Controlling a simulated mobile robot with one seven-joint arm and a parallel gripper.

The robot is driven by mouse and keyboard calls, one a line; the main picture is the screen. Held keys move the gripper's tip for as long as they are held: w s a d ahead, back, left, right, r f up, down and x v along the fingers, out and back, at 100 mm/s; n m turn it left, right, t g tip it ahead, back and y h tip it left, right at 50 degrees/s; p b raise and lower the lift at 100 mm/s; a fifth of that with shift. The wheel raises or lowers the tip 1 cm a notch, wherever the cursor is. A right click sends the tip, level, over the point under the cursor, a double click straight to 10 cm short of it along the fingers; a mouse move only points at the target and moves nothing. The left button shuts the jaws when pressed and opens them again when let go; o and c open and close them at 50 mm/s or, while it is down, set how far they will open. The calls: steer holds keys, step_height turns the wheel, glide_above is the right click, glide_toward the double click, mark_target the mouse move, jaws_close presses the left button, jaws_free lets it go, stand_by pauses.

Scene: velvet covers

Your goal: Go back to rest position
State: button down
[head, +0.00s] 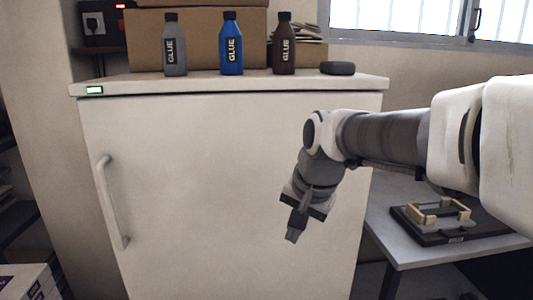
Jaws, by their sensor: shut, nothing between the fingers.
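My arm reaches in from the right side of the head view. My gripper (292,238) hangs at its end, pointing down and slightly left, in front of the white cabinet door (200,180). Its fingers are shut, with nothing between them. It is below the level of the cabinet top and appears apart from the door.
Grey (175,52), blue (232,50) and dark brown (284,50) glue bottles stand on the cabinet top (120,83), beside a dark puck-like object (337,68). A cardboard box (195,38) is behind. A table (395,240) at right holds a dark tray (450,236). The door handle (110,200) juts out.

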steer(key=s+d+f+n+t+h, duration=0.1)
steer(key=s+d+f+n, duration=0.2)
steer(key=s, duration=0.6)
steer(key=s+d+n+t+h, duration=0.1)
steer(key=s+d+n, duration=0.1)
steer(key=s+d, duration=0.55)
step_height(320, 180, up, 12)
steer(key=s+a+p, duration=0.1)
steer(key=p, duration=1.1)
steer(key=shift+a, duration=0.4)
steer(key=shift+r, duration=0.1)
